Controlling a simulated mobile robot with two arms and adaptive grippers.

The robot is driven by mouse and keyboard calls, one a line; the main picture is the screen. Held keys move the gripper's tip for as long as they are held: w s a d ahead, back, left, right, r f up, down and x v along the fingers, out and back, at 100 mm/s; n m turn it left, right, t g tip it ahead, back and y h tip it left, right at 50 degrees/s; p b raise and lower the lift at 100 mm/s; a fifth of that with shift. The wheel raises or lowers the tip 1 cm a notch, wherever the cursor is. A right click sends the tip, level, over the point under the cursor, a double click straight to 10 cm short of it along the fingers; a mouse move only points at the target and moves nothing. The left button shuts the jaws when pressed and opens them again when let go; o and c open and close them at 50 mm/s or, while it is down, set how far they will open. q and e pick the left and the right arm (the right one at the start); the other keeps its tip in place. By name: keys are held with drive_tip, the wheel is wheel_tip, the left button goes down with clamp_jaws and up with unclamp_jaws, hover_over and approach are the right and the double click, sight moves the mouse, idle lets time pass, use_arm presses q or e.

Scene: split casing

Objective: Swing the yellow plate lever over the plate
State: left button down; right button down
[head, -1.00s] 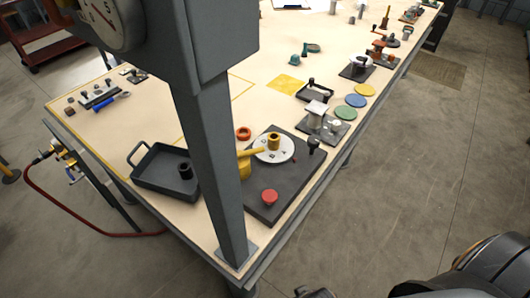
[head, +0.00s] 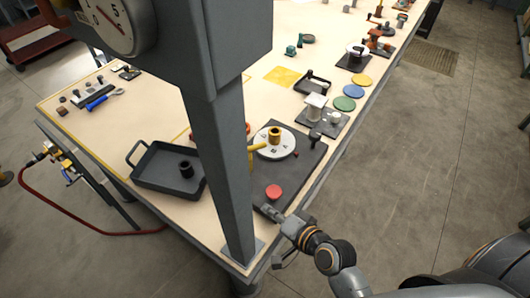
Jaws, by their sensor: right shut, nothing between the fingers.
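The yellow plate lever (head: 257,148) shows as a short arm at the left edge of a white marked disc (head: 288,148). The rest of the lever is hidden behind a grey post. The disc carries a yellow cylinder (head: 275,135) and lies on a dark base plate (head: 301,168) with a red button (head: 273,191) and a black knob. My right gripper (head: 268,210) is shut and empty at the near edge of the base plate, just in front of the red button. Whether it touches the plate I cannot tell. My left gripper is out of view.
The grey post (head: 222,170) of a dial gauge (head: 107,22) stands at the near table corner, left of the base plate. A dark tray (head: 150,187) holding a black cylinder lies left of the post. Coloured discs and small fixtures line the right table edge.

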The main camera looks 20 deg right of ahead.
drive_tip(key=w+d+r+m+t+h, duration=0.1)
drive_tip(key=m, duration=0.1)
drive_tip(key=w+d+r+m+t, duration=0.1)
drive_tip(key=m, duration=0.2)
drive_tip(key=w+d+r+m+t+h, duration=0.1)
drive_tip(key=d+m, duration=0.1)
drive_tip(key=shift+w+r+t+h, duration=0.25)
drive_tip(key=shift+r+t+h, duration=0.05)
drive_tip(key=shift+r+t, duration=0.1)
drive_tip(key=d+m, duration=0.1)
drive_tip(key=m, duration=0.1)
drive_tip(key=p, duration=0.2)
approach(260, 148)
drive_tip(key=shift+t+h, duration=0.3)
drive_tip(key=shift+h, duration=0.1)
drive_tip(key=w, duration=0.2)
drive_tip(key=w+f, duration=0.1)
drive_tip(key=w, duration=0.1)
drive_tip(key=w+a, duration=0.1)
drive_tip(key=w, duration=0.1)
drive_tip(key=shift+w+a+f, duration=0.1)
drive_tip(key=shift+w+f, duration=0.15)
drive_tip(key=shift+w, duration=0.15)
drive_tip(key=shift+n, duration=0.3)
